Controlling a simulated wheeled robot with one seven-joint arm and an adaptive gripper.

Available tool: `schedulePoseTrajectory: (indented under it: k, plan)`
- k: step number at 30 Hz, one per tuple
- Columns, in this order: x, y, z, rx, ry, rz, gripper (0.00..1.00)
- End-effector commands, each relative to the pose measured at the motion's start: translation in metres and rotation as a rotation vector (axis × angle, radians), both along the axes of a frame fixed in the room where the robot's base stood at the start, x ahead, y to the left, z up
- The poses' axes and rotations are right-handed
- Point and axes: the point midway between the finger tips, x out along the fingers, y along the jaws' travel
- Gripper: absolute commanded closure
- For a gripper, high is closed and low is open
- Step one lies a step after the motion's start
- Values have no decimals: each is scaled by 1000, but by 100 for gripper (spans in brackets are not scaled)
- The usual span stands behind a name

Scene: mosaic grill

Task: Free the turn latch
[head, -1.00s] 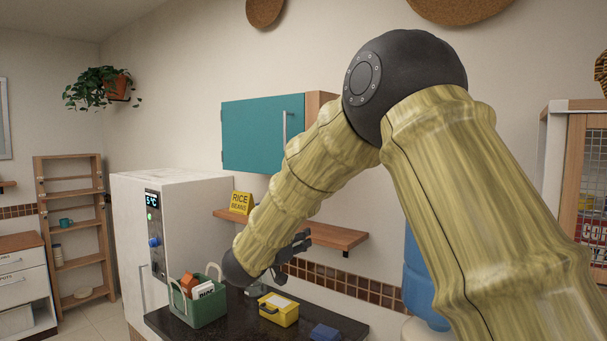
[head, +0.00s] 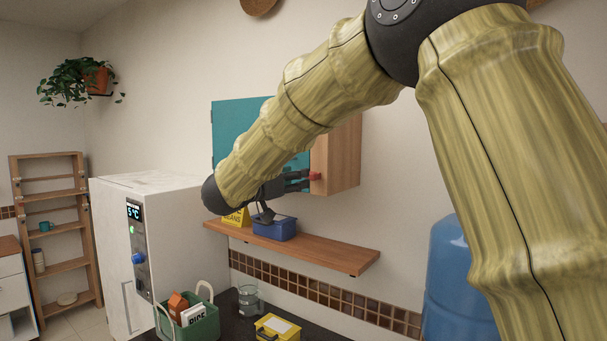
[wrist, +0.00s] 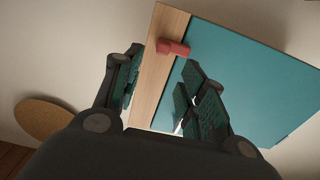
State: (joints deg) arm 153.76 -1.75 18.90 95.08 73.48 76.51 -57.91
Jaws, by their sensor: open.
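The turn latch is a small red bar (head: 315,176) at the edge of the teal cabinet door (head: 232,125). In the wrist view the latch (wrist: 173,48) lies across the joint between the door (wrist: 245,75) and the wooden cabinet side (wrist: 160,65). My gripper (head: 298,181) is raised in front of the cabinet, fingers toward the latch. In the wrist view its open fingers (wrist: 162,82) stand either side of the door edge, with the latch beyond the tips. Contact cannot be told. My arm hides part of the door.
Below the cabinet, a wooden shelf (head: 330,250) holds a blue box (head: 275,229) and a yellow sign (head: 237,216) close under my gripper. A white fridge (head: 115,240) stands left. A green caddy (head: 202,322) and yellow box (head: 278,328) are on the counter. A blue water bottle (head: 455,280) is right.

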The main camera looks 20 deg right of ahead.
Motion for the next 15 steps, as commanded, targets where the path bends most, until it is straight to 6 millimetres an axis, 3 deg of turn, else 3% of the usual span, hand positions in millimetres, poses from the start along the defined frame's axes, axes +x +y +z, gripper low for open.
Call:
schedulePoseTrajectory:
  k: [9,15]
  plan:
    - [53,-37,-9,1,15,1,59]
    - [61,-49,-9,1,13,3,59]
